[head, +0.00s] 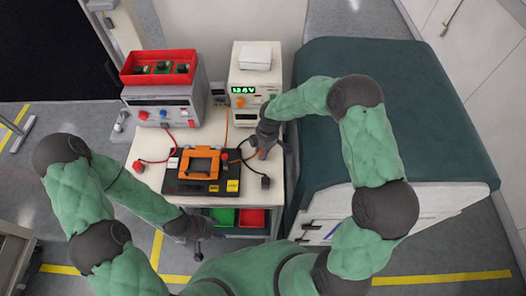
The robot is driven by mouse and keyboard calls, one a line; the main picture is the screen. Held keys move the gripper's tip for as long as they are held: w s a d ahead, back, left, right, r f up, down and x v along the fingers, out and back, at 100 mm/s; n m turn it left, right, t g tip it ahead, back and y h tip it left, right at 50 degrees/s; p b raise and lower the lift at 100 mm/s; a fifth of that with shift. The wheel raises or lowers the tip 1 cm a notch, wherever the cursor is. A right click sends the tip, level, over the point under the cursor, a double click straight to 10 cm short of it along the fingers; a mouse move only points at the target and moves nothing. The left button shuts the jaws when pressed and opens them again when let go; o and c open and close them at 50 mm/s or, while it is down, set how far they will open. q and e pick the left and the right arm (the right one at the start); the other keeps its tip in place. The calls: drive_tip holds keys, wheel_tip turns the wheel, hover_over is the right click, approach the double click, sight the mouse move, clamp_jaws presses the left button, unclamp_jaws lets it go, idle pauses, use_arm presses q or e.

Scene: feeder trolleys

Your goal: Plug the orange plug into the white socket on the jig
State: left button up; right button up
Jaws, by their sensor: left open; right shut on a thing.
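The jig (176,187) is a black plate on the white trolley top, with an orange frame (200,160) and yellow labels. I cannot make out its white socket. My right gripper (262,153) is low over the trolley top, to the right of the jig. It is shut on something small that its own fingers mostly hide. I cannot pick out the orange plug, and cannot tell whether it is the thing held. My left gripper (208,231) is open in front of the trolley's front edge, below the jig in the picture.
A grey instrument (160,113) with a red tray (158,80) stands back left. A white power supply (252,76) stands behind the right gripper. A red plug (138,166), a black plug (265,182) and loose cables lie around the jig. A green-topped cabinet (425,110) stands right.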

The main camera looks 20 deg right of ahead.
drive_tip(key=shift+r, duration=0.45)
wheel_tip(320, 180, up, 2)
drive_tip(key=shift+w+r, duration=0.1)
drive_tip(key=shift+r, duration=0.05)
drive_tip(key=s+a+r, duration=0.5)
drive_tip(key=s+r, duration=0.4)
drive_tip(key=s, duration=0.4)
drive_tip(key=shift+a+r+p, duration=0.15)
drive_tip(key=shift+r+p, duration=0.25)
drive_tip(key=shift+p, duration=0.05)
